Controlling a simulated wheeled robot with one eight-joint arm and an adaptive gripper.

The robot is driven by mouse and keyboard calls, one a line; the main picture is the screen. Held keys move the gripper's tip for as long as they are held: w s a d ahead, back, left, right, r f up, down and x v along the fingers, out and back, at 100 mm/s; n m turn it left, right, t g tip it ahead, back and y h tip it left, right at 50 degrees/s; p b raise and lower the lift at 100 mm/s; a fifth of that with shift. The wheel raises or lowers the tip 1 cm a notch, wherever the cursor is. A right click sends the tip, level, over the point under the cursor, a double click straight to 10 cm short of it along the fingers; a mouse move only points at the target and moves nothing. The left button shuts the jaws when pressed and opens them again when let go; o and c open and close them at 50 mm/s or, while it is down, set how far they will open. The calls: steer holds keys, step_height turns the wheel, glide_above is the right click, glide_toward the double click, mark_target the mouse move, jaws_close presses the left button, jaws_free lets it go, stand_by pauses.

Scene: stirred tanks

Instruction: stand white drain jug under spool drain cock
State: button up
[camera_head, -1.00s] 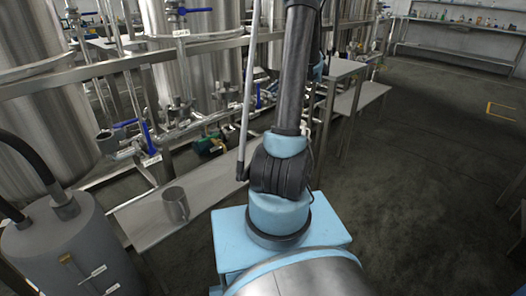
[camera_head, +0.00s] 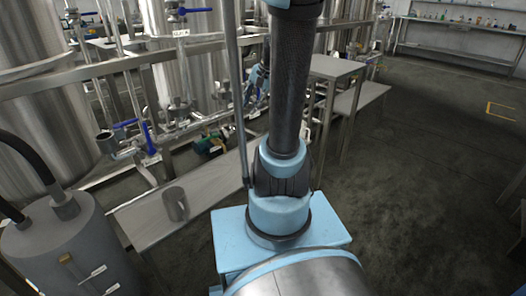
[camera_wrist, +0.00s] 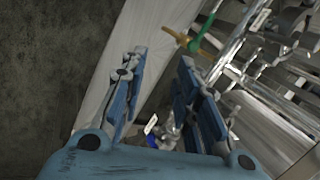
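A plain grey-looking jug (camera_head: 176,204) with a side handle stands upright on the low bench in the head view. It is the only jug I make out, and I cannot tell whether it is the white drain jug. Blue-handled valves (camera_head: 149,139) sit on the pipework above and left of it; I cannot tell which is the spool drain cock. My gripper (camera_wrist: 162,58) is open and empty in the wrist view, its blue fingers apart over a pale bench edge. No jug shows in the wrist view.
The low bench (camera_head: 150,221) runs along the tank frame. A grey vessel (camera_head: 70,245) with black hoses stands at the front left. Steel tanks (camera_head: 195,55) and rails stand behind. A green-handled fitting (camera_wrist: 182,40) shows beyond my fingers.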

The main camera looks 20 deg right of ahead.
steer(key=s+f+n+h, duration=0.2)
steer(key=s+f+n, duration=0.2)
steer(key=s, duration=0.6)
steer(key=s+f+n+h, duration=0.2)
steer(key=s+f+n, duration=0.2)
steer(key=s, duration=0.6)
steer(key=shift+s+a+f+g, duration=0.15)
steer(key=shift+s+g, duration=0.1)
steer(key=shift+g, duration=0.05)
